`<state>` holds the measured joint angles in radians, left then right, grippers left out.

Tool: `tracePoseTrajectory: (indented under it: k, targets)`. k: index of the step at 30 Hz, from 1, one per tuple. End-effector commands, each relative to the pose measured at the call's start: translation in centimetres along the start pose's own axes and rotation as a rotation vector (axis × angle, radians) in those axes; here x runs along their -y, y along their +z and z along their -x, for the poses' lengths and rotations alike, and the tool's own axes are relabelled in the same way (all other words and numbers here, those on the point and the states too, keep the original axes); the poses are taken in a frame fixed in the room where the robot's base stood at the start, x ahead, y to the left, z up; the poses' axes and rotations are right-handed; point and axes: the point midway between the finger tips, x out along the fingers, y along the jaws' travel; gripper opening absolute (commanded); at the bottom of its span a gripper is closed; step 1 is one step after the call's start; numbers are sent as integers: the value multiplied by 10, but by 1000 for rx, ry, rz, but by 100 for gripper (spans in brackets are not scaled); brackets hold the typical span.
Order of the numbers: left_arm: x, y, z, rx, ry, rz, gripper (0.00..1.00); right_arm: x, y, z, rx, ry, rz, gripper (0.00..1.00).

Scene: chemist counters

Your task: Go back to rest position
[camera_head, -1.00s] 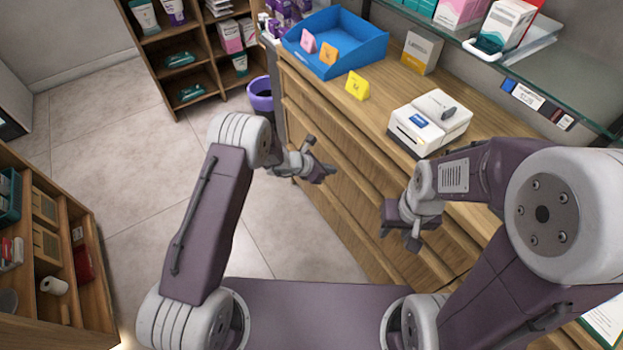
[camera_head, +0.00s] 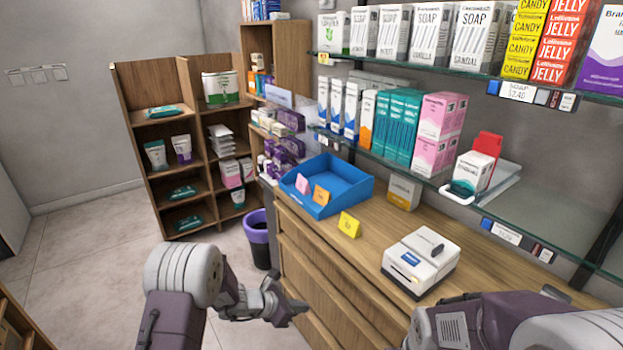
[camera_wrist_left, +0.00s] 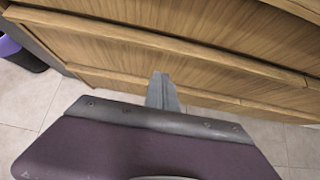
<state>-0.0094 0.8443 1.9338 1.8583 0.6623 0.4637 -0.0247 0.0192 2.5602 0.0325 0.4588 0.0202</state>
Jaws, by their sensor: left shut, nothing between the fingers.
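My left gripper (camera_head: 290,302) is in the lower middle of the head view, in front of the wooden counter's drawers, shut and empty. In the left wrist view its closed fingers (camera_wrist_left: 163,90) show before the wooden drawer fronts, with nothing held. My right arm (camera_head: 470,322) shows only in part at the bottom right of the head view. My right gripper is out of frame.
The wooden counter (camera_head: 300,235) bears a blue tray (camera_head: 345,187), a yellow tag (camera_head: 349,225) and a white printer-like device (camera_head: 420,262). Glass shelves with boxes hang above it. A purple-rimmed bin (camera_head: 257,240) stands at its far end. Open floor (camera_head: 90,240) lies to the left.

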Motion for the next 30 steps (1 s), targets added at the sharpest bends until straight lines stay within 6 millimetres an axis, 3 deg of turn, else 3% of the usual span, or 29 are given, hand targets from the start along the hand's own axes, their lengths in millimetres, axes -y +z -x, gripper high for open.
tracePoseTrajectory:
  k: [4, 6, 8, 11, 13, 18, 21, 23, 26, 30]
  targets:
    - [-10, 78, 58, 63, 49, -89, 0, 1, -4, 35, 0, 0, 0, 38]
    - [9, 106, 97, 48, 21, -224, 0, 1, -6, 54, 0, 0, 0, 38]
    - [33, 115, 131, 0, -29, -399, 0, 1, -7, 68, -1, 0, 0, 38]
    - [71, 101, 178, -114, -131, -728, 0, 2, -9, 84, -1, 0, 0, 38]
    - [92, 81, 212, -205, -215, -981, 0, 2, -10, 94, 0, 0, 0, 38]
    - [116, 9, 276, -417, -487, -1593, 0, 2, -11, 103, 0, 0, 0, 38]
    - [118, -27, 292, -476, -654, -1841, 0, 2, -10, 100, 0, 0, 0, 38]
    - [116, -39, 298, -490, -729, -1944, 0, 2, -10, 100, 0, 0, 0, 38]
    - [109, -43, 302, -500, -784, -2062, 0, 2, -10, 100, 0, 0, 0, 38]
    - [109, -42, 302, -493, -786, -2078, 0, 2, -10, 100, 0, 0, 0, 38]
